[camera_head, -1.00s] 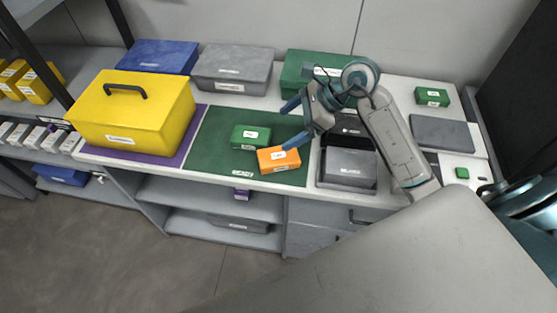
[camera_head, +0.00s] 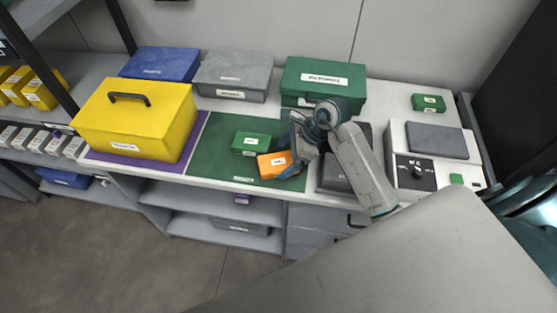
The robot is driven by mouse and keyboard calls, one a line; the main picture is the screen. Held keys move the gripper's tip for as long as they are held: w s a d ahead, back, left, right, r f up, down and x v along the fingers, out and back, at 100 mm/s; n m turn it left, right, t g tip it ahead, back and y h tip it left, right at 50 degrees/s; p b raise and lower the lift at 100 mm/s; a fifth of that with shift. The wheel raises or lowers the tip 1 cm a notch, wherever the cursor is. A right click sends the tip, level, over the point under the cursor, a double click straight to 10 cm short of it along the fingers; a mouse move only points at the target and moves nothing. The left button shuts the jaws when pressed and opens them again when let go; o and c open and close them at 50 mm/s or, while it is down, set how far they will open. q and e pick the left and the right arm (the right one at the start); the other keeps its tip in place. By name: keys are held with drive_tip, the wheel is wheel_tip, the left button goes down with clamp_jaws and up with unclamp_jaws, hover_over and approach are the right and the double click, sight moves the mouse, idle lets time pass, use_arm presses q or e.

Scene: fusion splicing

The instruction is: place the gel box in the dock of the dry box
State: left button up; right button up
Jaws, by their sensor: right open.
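An orange box (camera_head: 272,166) with a white label lies on the green mat (camera_head: 217,160), and a small green box (camera_head: 251,143) lies just behind and left of it. The labels are too small to read, so I cannot tell which one is the gel box. My right gripper (camera_head: 291,156) is open, low at the right end of the orange box. Its fingers partly cover that end, and I cannot tell whether they touch it. A dark grey case (camera_head: 332,177) stands right of the mat, partly hidden by my right arm. I cannot tell which thing is the dry box. My left gripper is out of view.
A yellow toolbox (camera_head: 135,117) stands on a purple mat at left. Blue (camera_head: 160,64), grey (camera_head: 231,75) and large green (camera_head: 323,84) boxes line the back. A white device (camera_head: 402,151) with a knob and another small green box (camera_head: 428,103) are at right.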

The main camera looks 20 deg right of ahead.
drive_tip(key=shift+x, duration=1.05)
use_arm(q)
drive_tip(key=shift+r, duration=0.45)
use_arm(e)
drive_tip(key=shift+a, duration=0.1)
drive_tip(key=c, duration=1.3)
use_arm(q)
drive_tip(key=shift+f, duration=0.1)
use_arm(e)
drive_tip(key=shift+r, duration=0.15)
drive_tip(key=shift+c, duration=0.2)
drive_tip(key=shift+r+b, duration=0.55)
drive_tip(key=shift+r, duration=0.1)
drive_tip(key=shift+s+a+r+b, duration=0.1)
drive_tip(key=shift+s+r+b, duration=0.1)
drive_tip(key=shift+r+b, duration=0.2)
drive_tip(key=shift+s+a+r+b, duration=0.1)
drive_tip(key=shift+s+r+b, duration=0.15)
drive_tip(key=shift+r, duration=0.2)
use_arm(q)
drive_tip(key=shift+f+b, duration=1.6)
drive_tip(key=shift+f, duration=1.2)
use_arm(e)
drive_tip(key=s+a+r, duration=0.1)
drive_tip(key=s+a, duration=0.2)
drive_tip(key=s, duration=0.4)
drive_tip(key=s+a+r, duration=0.1)
drive_tip(key=s+a, duration=0.2)
drive_tip(key=s, duration=0.4)
